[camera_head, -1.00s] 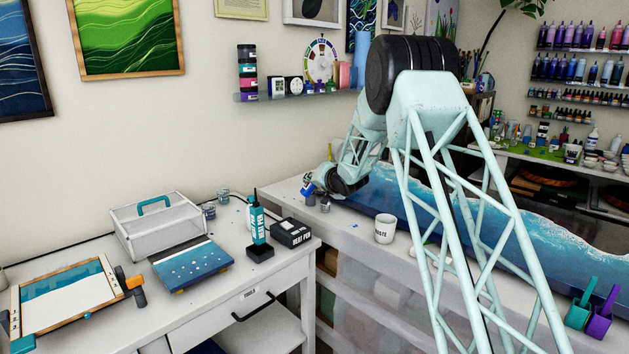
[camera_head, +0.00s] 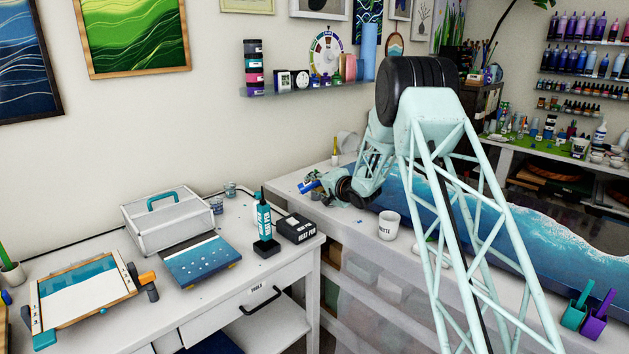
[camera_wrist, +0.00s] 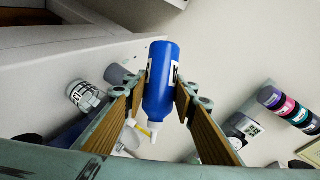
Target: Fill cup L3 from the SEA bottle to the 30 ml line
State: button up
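My gripper (camera_wrist: 165,86) is shut on a blue bottle (camera_wrist: 159,65) with a white nozzle; its label is turned aside and unreadable. In the head view the bottle (camera_head: 311,185) is tilted near horizontal, held above the far left end of the bench by my gripper (camera_head: 334,188). A small cup (camera_head: 316,195) stands just below it. In the wrist view a labelled cup (camera_wrist: 84,96) and a greyer cup (camera_wrist: 117,74) lie left of the bottle. Which one is L3, and the level in it, I cannot tell. No stream from the nozzle is discernible.
A white WASTE cup (camera_head: 388,226) stands right of my gripper, near the bench's front edge. A blue wave panel (camera_head: 480,215) fills the bench to the right. Two small cups (camera_head: 230,190) (camera_head: 216,205) stand on the left table, beside the heat pen (camera_head: 264,222).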

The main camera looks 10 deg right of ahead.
jog(key=shift+a+f+m+y+p, duration=0.25)
jog(key=shift+f+m+y+p, duration=0.15)
jog(key=shift+m+p, duration=0.45)
jog(key=shift+a+f+m+t+y+p, duration=0.15)
jog(key=shift+f+m+t+y+p, duration=0.15)
jog(key=shift+f+m+y+p, duration=0.35)
jog(key=m, duration=0.1)
jog(key=r+m+t, duration=0.1)
jog(key=m, duration=0.1)
jog(key=shift+r+y+p, duration=0.25)
jog(key=shift+y+p, duration=0.1)
jog(key=shift+p, duration=0.05)
jog(key=shift+d+r+m+t+y, duration=0.2)
jog(key=shift+r+m, duration=0.2)
jog(key=shift+m, duration=0.05)
jog(key=shift+d+r+m+t+y, duration=0.15)
jog(key=shift+r+m+t+y, duration=0.05)
jog(key=shift+r+m, duration=0.2)
jog(key=shift+o, duration=0.5)
jog(key=c, duration=0.4)
jog(key=o, duration=0.3)
